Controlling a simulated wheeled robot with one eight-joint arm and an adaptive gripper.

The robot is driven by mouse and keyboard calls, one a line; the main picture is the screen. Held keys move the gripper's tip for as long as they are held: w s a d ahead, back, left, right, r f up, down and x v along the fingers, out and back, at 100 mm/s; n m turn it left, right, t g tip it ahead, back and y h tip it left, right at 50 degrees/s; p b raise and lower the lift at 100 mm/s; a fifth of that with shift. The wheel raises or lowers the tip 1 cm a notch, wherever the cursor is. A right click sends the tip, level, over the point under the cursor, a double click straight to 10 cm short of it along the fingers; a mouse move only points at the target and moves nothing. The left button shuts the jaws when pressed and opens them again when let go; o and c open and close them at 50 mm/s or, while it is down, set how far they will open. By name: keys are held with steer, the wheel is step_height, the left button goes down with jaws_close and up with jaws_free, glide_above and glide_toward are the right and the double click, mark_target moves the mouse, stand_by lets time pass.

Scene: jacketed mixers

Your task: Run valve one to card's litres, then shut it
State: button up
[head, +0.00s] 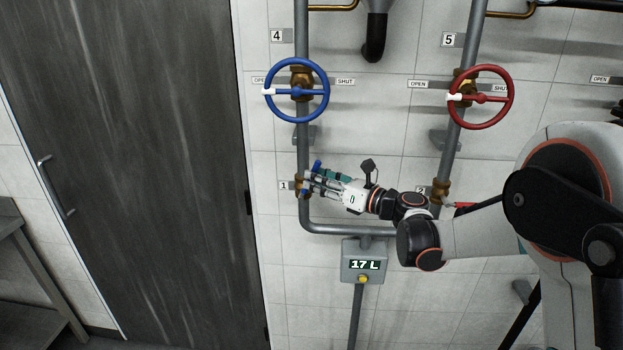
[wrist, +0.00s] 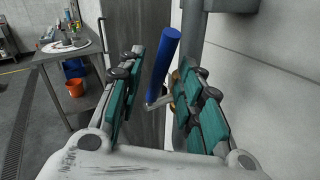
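Valve one is a brass valve (head: 299,188) on the left grey pipe, beside the label "1" (head: 284,186). Its blue lever handle (head: 317,165) shows just above my fingers. In the wrist view the blue handle (wrist: 163,64) stands slightly tilted between my two teal-padded fingers, nearer the right one. My gripper (head: 309,183) is at the valve with its fingers spread, and I see no clear grip on the handle. It partly hides the valve in the head view. I see no card.
A blue handwheel (head: 297,91) marked 4 and a red handwheel (head: 481,97) marked 5 sit above, with OPEN and SHUT labels. Valve two (head: 440,190) is to the right. A dark door (head: 130,150) stands left. A metal table (wrist: 72,48) and orange bucket (wrist: 75,88) are beyond.

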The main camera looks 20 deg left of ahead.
steer(key=shift+x, duration=1.35)
steer(key=shift+c, duration=0.3)
jaws_close()
steer(key=shift+d+b, duration=0.1)
steer(key=shift+b, duration=0.2)
